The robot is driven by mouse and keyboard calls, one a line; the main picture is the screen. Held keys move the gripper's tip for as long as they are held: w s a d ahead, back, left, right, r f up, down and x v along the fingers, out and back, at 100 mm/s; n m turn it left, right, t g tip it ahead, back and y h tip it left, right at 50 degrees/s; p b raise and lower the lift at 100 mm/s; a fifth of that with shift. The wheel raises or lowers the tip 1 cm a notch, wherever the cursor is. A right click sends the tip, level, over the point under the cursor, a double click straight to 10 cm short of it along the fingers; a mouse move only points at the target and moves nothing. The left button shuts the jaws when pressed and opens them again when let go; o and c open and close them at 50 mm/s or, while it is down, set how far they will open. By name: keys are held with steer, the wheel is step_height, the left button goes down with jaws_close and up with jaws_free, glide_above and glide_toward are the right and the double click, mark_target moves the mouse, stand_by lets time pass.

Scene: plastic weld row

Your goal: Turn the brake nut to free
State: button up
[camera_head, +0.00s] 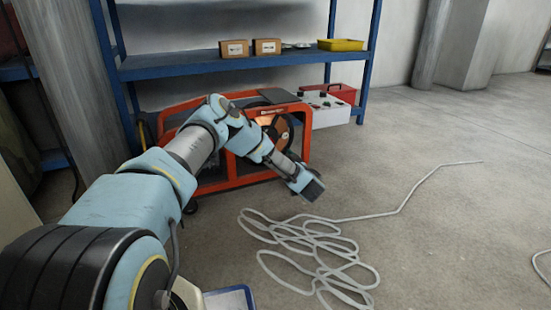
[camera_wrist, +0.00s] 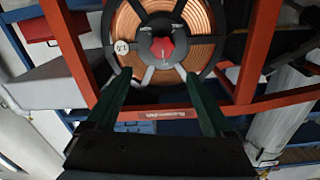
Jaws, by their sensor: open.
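The brake nut (camera_wrist: 164,47) is a small red piece on the dark hub at the middle of a spool of copper-coloured wire (camera_wrist: 200,22) in the wrist view. The spool sits inside an orange-red frame (camera_wrist: 262,45). In the head view the spool (camera_head: 286,130) shows partly behind my arm, and the nut cannot be made out. My gripper (camera_wrist: 158,75) is open and empty. Its two dark green fingers point toward the spool, one on each side of the hub in the picture, with the nut between and beyond their tips. I see no contact with the nut.
In the head view, a blue shelf (camera_head: 200,68) with boxes and a yellow tray (camera_head: 341,45) stands behind the frame. A grey control box (camera_head: 328,112) and a red case (camera_head: 343,93) are to its right.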

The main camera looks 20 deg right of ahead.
steer(key=w+a+f+b, duration=0.1)
steer(key=w+b, duration=0.4)
steer(key=w, duration=0.5)
steer(key=shift+w+a+y+b, duration=0.25)
steer(key=shift+y+b, duration=0.05)
steer(key=shift+b, duration=0.05)
steer(key=c, duration=1.4)
steer(key=shift+o, duration=0.2)
